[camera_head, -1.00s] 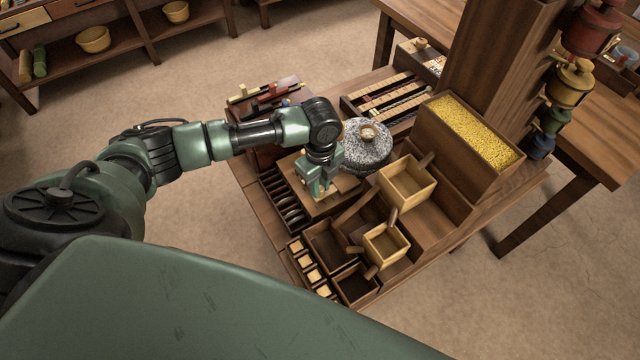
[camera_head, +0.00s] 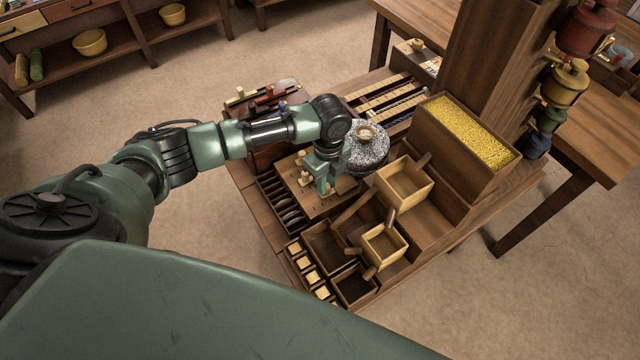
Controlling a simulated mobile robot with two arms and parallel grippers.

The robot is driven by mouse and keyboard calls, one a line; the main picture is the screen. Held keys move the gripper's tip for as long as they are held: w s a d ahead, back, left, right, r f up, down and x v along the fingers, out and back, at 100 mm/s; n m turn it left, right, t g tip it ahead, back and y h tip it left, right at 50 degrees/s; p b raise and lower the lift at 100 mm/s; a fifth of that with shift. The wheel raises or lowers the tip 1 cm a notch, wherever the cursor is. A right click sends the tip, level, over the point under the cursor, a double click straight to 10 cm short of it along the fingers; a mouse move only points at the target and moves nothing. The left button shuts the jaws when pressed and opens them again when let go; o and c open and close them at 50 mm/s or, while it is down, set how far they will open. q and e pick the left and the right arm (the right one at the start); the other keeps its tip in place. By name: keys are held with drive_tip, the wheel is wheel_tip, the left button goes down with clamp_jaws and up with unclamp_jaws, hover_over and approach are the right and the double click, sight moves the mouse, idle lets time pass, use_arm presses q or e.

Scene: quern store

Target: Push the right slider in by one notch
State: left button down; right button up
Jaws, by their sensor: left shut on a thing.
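A wooden board (camera_head: 316,208) lies on the bench left of the speckled round stone. Pale wooden pegs, which look like slider knobs (camera_head: 304,178), stand on the board to the left of my gripper. My left gripper (camera_head: 324,189) points down at the board's right part, close to the stone. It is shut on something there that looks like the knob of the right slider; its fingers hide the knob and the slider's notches. My right gripper is not in view.
The speckled quern stone (camera_head: 366,150) stands just right of my gripper. Wooden scoop boxes (camera_head: 404,183) and a trough of yellow grain (camera_head: 472,128) lie further right. A slotted rack (camera_head: 281,205) borders the board on the left. Rods lie on a box (camera_head: 264,97) behind my arm.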

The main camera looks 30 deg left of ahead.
sight(328, 184)
use_arm(q)
drive_tip(key=shift+w+d+r, duration=0.1)
drive_tip(key=shift+w+r, duration=0.05)
drive_tip(key=shift+w, duration=0.05)
drive_tip(key=c, duration=1.5)
unclamp_jaws()
drive_tip(key=shift+o, duration=1.1)
drive_tip(key=shift+w+d, duration=0.1)
wheel_tip(328, 184, up, 8)
drive_tip(key=shift+f, duration=0.15)
drive_tip(key=shift+f, duration=0.1)
